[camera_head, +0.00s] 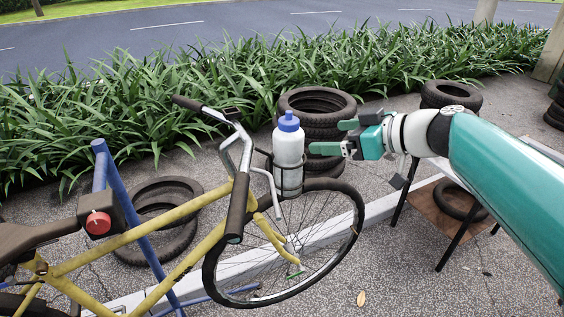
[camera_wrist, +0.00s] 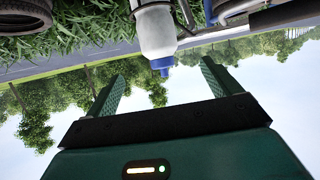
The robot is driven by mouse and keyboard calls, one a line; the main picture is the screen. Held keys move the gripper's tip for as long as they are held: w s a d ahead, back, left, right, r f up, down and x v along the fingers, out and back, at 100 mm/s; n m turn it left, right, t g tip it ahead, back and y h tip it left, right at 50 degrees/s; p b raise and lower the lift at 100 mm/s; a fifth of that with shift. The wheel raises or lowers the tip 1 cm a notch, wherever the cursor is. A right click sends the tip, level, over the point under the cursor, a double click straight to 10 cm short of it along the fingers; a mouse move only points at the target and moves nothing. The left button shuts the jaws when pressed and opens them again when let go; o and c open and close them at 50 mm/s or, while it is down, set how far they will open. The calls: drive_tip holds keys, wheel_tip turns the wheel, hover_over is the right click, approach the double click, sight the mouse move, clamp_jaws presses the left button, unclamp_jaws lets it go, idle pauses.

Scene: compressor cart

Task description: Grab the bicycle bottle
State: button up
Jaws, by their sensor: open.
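The bicycle bottle (camera_head: 288,152) is white with a blue cap and stands upright in a dark wire holder (camera_head: 276,181) at the front of the yellow bicycle (camera_head: 190,212). My gripper (camera_head: 335,137) is just to the right of the bottle in the head view, with its green fingers pointing left at it. The fingers are apart and nothing is between them. In the wrist view the picture is upside down; the bottle (camera_wrist: 156,34) hangs cap-down beyond the open fingers (camera_wrist: 162,78), roughly centred between them. The bottle's base is cut off at the top edge there.
The handlebar (camera_head: 240,150) and front wheel (camera_head: 290,240) are close to the bottle. Stacked tyres (camera_head: 318,103) stand behind it. Plants (camera_head: 120,105) line the road.

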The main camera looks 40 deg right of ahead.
sight(302, 137)
drive_tip(key=x, duration=0.5)
drive_tip(key=d+x, duration=0.1)
drive_tip(key=x, duration=0.1)
drive_tip(key=shift+w+f, duration=0.15)
drive_tip(key=shift+f, duration=0.1)
drive_tip(key=shift+w+a+f, duration=0.15)
drive_tip(key=shift+w+a, duration=0.25)
drive_tip(key=shift+w, duration=0.1)
drive_tip(key=x, duration=0.3)
drive_tip(key=shift+w+a, duration=0.2)
drive_tip(key=shift+w, duration=0.2)
drive_tip(key=shift+w+f, duration=0.25)
drive_tip(key=shift+w, duration=0.1)
drive_tip(key=shift+r, duration=0.1)
drive_tip(key=c, duration=1.8)
